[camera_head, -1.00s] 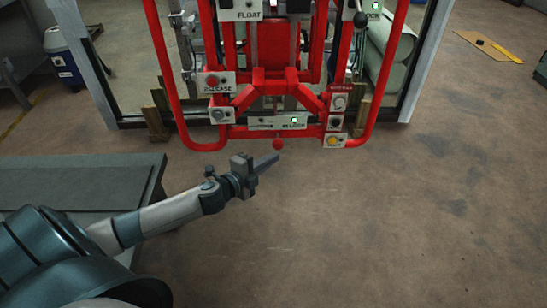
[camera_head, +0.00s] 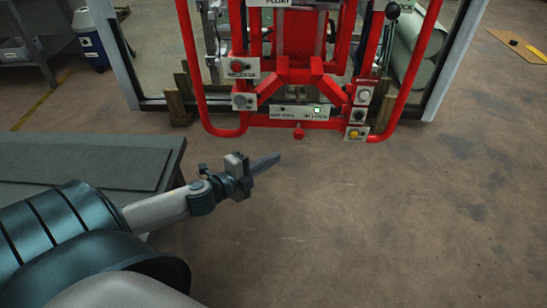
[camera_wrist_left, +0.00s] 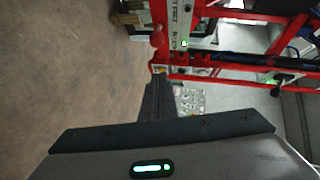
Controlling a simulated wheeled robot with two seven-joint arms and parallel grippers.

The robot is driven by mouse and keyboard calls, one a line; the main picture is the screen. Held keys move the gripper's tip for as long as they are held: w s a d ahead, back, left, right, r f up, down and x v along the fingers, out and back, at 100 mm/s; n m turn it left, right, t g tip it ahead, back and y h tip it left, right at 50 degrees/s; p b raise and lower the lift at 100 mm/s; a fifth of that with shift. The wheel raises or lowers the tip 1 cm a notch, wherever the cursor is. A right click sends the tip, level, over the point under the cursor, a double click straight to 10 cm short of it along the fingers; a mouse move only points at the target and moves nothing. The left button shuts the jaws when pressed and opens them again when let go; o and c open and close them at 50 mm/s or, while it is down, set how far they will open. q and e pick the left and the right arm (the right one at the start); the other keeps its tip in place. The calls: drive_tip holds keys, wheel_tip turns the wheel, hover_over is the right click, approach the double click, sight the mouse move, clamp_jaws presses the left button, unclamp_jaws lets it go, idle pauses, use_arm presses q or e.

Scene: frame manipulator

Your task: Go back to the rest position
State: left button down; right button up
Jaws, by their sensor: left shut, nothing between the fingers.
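My left gripper (camera_head: 268,162) reaches in from the left over the bare floor, its fingers shut together with nothing between them. It is in front of and below the red frame manipulator (camera_head: 240,132), apart from it. In the left wrist view the shut fingers (camera_wrist_left: 158,98) point toward the red frame (camera_wrist_left: 225,75), with clear space around the tips. The manipulator carries a RELEASE button (camera_head: 237,68), a small red knob (camera_head: 299,133) at its lower middle and a lit green indicator (camera_head: 317,110). My right gripper is in neither view.
A grey bench (camera_head: 90,163) stands at the left beside my left arm. Behind the manipulator stands a large grey-framed pane (camera_head: 153,104) on wooden blocks (camera_head: 180,108). A blue bin (camera_head: 90,45) is at the back left. The floor (camera_head: 400,220) at the right is clear.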

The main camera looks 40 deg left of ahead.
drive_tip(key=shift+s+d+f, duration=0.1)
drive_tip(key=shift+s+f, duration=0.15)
